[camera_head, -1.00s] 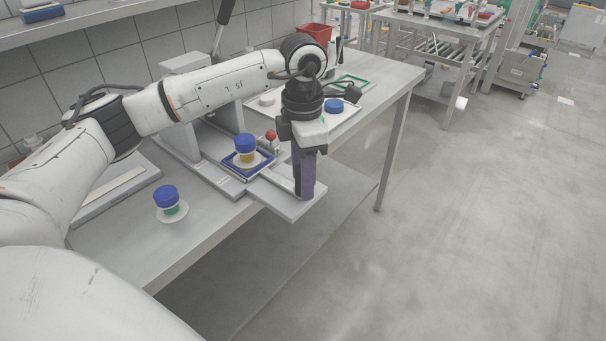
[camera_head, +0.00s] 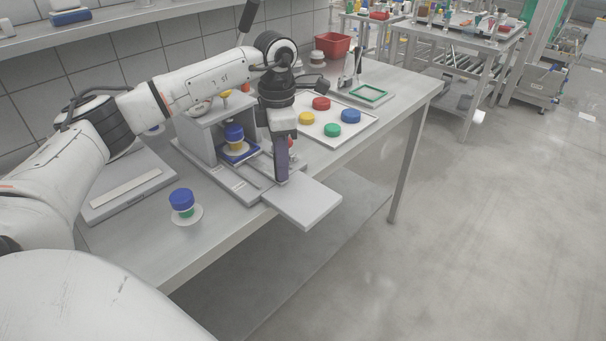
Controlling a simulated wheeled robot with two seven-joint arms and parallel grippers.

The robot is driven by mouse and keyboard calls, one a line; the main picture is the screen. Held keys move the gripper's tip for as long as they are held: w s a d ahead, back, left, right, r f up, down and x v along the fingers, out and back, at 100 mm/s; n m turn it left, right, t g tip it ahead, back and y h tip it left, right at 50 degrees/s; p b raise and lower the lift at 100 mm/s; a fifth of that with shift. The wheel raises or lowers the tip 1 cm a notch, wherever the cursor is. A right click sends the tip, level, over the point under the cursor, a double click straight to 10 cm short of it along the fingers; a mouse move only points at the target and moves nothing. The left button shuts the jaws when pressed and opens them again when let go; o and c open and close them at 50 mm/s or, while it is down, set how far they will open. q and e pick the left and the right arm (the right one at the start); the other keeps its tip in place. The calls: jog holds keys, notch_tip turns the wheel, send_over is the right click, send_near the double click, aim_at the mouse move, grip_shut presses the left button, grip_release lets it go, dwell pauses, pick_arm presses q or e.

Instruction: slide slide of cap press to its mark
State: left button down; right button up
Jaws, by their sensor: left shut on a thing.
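The grey cap press (camera_head: 200,134) stands on the bench, with a dark lever (camera_head: 249,16) above it. Its slide (camera_head: 250,154) has a blue-edged nest carrying a jar (camera_head: 234,145) with a blue cap (camera_head: 233,132). The jar stands upright at the press opening, under or close to the top plate. My left gripper (camera_head: 282,174) points down at the slide's front end and is shut on part of the slide; its fingers hide the held part. A flat grey plate (camera_head: 305,202) projects past the bench edge. The mark cannot be made out. My right gripper is out of view.
Another blue-capped jar (camera_head: 182,203) stands on a white disc at the front left. A white tray (camera_head: 352,127) with red, yellow, green and blue caps lies right of the arm.

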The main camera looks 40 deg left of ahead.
pick_arm(q)
jog(key=shift+w+a, duration=0.1)
jog(key=shift+a, duration=0.65)
jog(key=c, duration=1.5)
grip_release()
jog(key=shift+c, duration=0.2)
jog(key=shift+r, duration=0.1)
notch_tip(320, 180, up, 10)
jog(key=shift+r, duration=0.15)
